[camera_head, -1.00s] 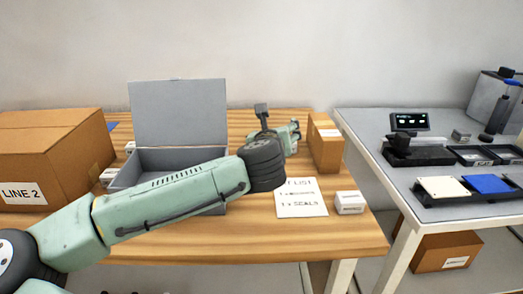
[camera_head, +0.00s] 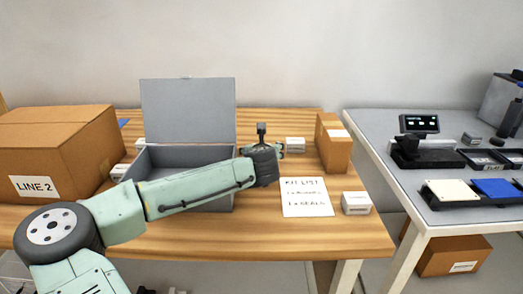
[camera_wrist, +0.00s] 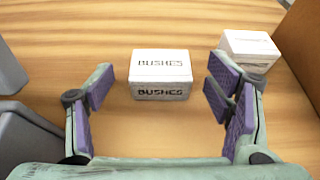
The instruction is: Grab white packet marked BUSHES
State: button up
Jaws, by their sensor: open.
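The white packet marked BUSHES (camera_wrist: 161,68) lies on the wooden table in the middle of the wrist view, label on its top and front faces. My gripper (camera_wrist: 162,82) is open, with one purple-padded finger left of the packet and the other right of it. Neither finger touches it, and there is a gap on both sides. In the head view my arm covers most of my gripper, and I cannot pick out the BUSHES label there.
A second white packet (camera_wrist: 250,46) lies close beyond the right finger, beside a cardboard box (camera_head: 333,143). An open grey box (camera_head: 188,110) stands to the left. A kit list sheet (camera_head: 306,197) and another white packet (camera_head: 356,202) lie nearer the front edge.

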jog(key=shift+w+f, duration=0.25)
jog(key=shift+w, duration=0.25)
jog(key=shift+c, duration=0.5)
jog(key=c, duration=1.2)
